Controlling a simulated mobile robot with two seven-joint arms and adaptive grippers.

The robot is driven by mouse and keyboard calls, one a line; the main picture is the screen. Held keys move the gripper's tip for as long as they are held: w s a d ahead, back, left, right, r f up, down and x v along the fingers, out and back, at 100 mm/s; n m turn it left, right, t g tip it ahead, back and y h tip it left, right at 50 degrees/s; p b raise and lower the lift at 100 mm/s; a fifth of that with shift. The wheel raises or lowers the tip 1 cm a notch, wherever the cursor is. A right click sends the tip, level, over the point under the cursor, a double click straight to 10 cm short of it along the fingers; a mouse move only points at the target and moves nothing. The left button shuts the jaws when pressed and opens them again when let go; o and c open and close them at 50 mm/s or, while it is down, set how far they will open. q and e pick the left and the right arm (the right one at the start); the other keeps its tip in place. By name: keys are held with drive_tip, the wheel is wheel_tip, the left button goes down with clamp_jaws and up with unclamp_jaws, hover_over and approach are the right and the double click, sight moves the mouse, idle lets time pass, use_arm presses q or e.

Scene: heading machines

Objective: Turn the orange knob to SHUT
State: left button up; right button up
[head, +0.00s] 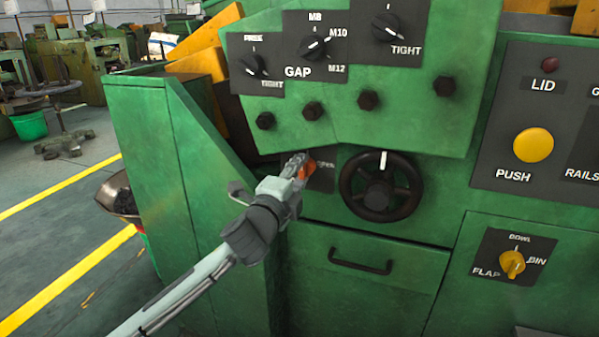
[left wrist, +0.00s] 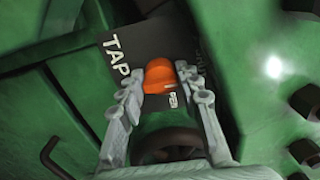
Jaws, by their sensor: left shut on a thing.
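The orange knob (head: 307,168) sits on a dark label plate (head: 322,178) on the green machine, left of the black handwheel. My left gripper (head: 301,166) reaches it from the lower left and is shut on it. In the left wrist view the orange knob (left wrist: 172,76) shows between the two grey fingers (left wrist: 165,88). The plate there reads "TAP", with other lettering partly hidden. The knob's pointer and the SHUT mark cannot be made out. My right gripper is not in view.
The black handwheel (head: 381,186) stands close to the right of the knob. Black bolts (head: 312,111) stick out above it. A drawer handle (head: 360,262) lies below. A yellow push button (head: 533,145) and a yellow selector (head: 512,263) are farther right.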

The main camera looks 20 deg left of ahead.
use_arm(q)
drive_tip(key=o, duration=1.2)
drive_tip(key=shift+c, duration=0.2)
drive_tip(key=s, duration=1.2)
drive_tip(key=shift+a, duration=0.2)
drive_tip(key=s+a+f+n+g+y, duration=0.1)
drive_tip(key=s+a+f+n+g, duration=0.15)
drive_tip(key=f, duration=0.45)
drive_tip(key=s+a+f+n+g+y, duration=0.15)
drive_tip(key=f+n, duration=0.25)
drive_tip(key=f, duration=0.4)
drive_tip(key=s+a+f+n+g+y, duration=0.1)
drive_tip(key=s+a+f+n+g, duration=0.15)
drive_tip(key=f, duration=0.45)
drive_tip(key=s+f+n+g+h, duration=0.1)
drive_tip(key=s+f+n+g, duration=0.7)
drive_tip(key=s+f, duration=0.9)
drive_tip(key=shift+d+f, duration=0.15)
drive_tip(key=shift+f, duration=0.8)
